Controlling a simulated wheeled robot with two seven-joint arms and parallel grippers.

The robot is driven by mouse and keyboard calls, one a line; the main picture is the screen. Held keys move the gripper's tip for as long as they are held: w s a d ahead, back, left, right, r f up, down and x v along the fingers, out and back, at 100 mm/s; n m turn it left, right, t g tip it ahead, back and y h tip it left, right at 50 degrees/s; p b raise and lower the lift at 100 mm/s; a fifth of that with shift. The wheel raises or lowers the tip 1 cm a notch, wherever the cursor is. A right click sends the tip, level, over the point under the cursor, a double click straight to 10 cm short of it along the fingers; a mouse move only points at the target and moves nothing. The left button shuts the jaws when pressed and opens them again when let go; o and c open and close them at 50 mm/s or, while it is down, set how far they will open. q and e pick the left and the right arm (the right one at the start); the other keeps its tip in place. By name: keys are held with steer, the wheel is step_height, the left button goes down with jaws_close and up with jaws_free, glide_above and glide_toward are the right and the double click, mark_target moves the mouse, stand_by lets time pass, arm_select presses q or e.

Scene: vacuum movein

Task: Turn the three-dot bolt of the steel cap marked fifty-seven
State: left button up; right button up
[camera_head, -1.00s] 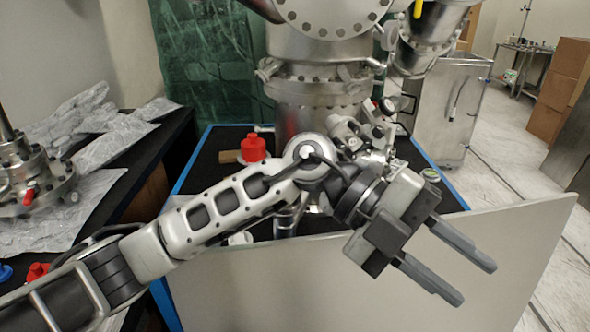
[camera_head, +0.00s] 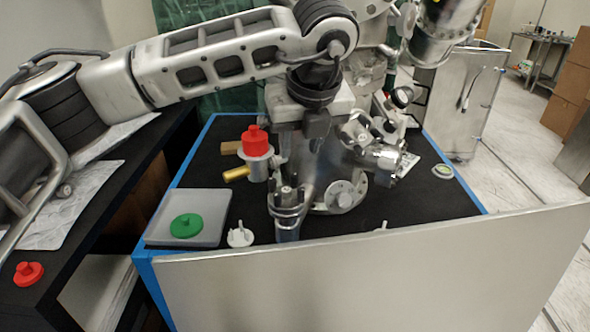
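My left gripper (camera_head: 315,135) hangs from the wrist at the upper middle, pointing down in front of the steel vacuum apparatus. Its fingers blend with the steel behind them, so I cannot see whether they are apart. A round steel flange (camera_head: 346,196) with bolts sits low on the apparatus, below and right of the gripper. A small upright steel fitting (camera_head: 287,198) stands below and left of it. I cannot read the number fifty-seven or make out a three-dot bolt on any steel part. My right gripper is not in view.
A red knob (camera_head: 255,142) tops a fitting near a brass-coloured cylinder (camera_head: 236,174). A green knob (camera_head: 187,225) lies in a grey tray (camera_head: 160,239). A white knob (camera_head: 240,238) stands beside the tray. A pale panel (camera_head: 380,275) borders the front.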

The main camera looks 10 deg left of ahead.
mark_target(294, 176)
arm_select(q)
steer(key=x, duration=0.9)
steer(key=shift+p, duration=0.35)
jaws_close()
